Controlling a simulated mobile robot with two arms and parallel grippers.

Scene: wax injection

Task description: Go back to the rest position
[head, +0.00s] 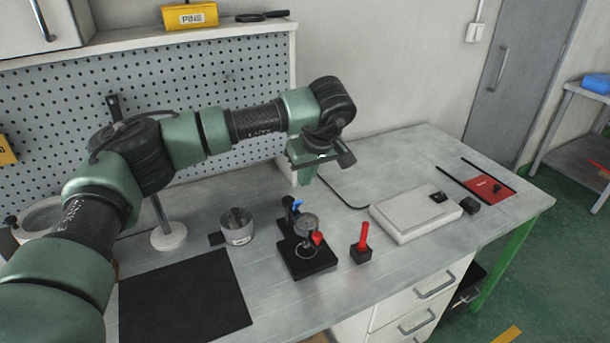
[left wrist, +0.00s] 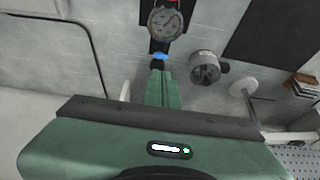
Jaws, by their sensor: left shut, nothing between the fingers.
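My left gripper (head: 305,176) is raised above the back middle of the workbench, behind the gauge stand. It also shows in the left wrist view (left wrist: 159,76), where its green fingers are together with nothing between them. The arm reaches across from the left in the head view. My right gripper is in neither view.
A gauge stand (head: 304,262) with blue and red knobs stands on the bench (head: 345,317). Around it are a metal pot (head: 237,232), a red-handled tool in a black block (head: 361,250), a white box (head: 405,220), a black mat (head: 185,295) and a red pad (head: 478,184).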

